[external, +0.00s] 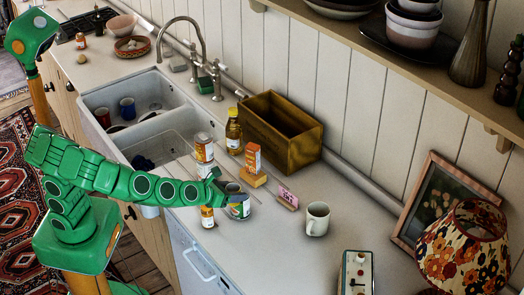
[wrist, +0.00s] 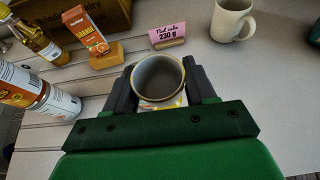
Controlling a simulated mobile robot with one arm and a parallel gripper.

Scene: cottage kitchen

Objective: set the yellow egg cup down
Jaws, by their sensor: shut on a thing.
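My gripper (wrist: 160,82) is shut on a small round cup (wrist: 158,74), one finger on each side of it. The cup looks plain grey, not yellow, and its open top faces up; it seems empty. In the external view my gripper (external: 221,182) holds the cup (external: 233,188) at a labelled tin (external: 239,209) on the counter. Part of a white and yellow label (wrist: 164,103) shows just below the cup in the wrist view. I cannot tell whether the cup touches the tin. I see no plainly yellow egg cup.
Stacked tins (external: 204,150), a bottle (external: 233,131), an orange carton (external: 253,157) on a sponge-like block (external: 253,179), and a pink price card (external: 287,197) stand close by. A small jar (external: 207,217) is in front.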

